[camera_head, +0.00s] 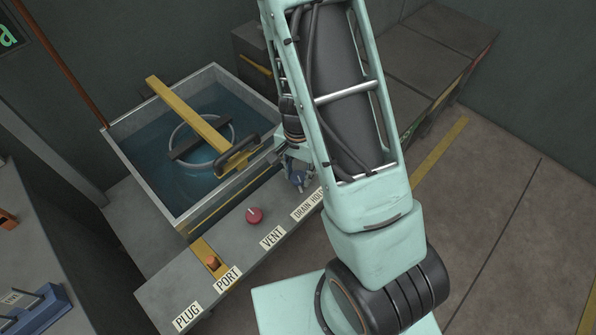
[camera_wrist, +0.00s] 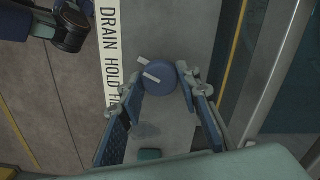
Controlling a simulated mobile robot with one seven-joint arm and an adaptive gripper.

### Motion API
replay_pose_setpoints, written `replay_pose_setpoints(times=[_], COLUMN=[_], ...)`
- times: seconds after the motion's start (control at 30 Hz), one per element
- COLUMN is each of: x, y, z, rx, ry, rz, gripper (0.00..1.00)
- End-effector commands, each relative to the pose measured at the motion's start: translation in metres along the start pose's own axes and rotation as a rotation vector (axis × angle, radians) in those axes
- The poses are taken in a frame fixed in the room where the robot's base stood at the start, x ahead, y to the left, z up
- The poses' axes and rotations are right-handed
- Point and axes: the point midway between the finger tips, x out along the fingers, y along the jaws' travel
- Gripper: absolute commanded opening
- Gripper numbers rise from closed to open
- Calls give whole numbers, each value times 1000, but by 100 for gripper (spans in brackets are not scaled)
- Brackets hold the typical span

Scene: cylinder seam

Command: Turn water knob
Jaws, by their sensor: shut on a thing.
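A round blue knob (camera_wrist: 157,79) with a white pointer bar stands on the grey ledge beside a label that reads "DRAIN HOLD", its end cut off. In the wrist view the pointer slants from upper left to lower right. My gripper (camera_wrist: 163,86) has one finger on each side of the knob, and is shut on it. In the head view my gripper (camera_head: 294,163) is at the ledge beside the tank, partly hidden by my arm. The blue knob (camera_head: 299,181) shows there only in part.
A red knob (camera_head: 254,215) sits on the ledge near the "VENT" label, and an orange knob (camera_head: 212,262) near "PORT". A water-filled tank (camera_head: 152,190) stands behind, with a yellow bar (camera_head: 187,112) across it. Floor at right is open.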

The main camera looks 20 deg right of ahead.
Motion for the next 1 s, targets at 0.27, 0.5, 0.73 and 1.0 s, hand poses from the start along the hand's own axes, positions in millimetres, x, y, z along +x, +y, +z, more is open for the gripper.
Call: replay_pose_setpoints(times=[0.27,0.5,0.73,1.0], x=[-1,0,0,0], y=[0,0,0,0], z=[0,0,0,0], rx=[124,162,166,165], ry=[0,0,1,1], rz=[0,-1,-1,-1], gripper=[7,7,7,47])
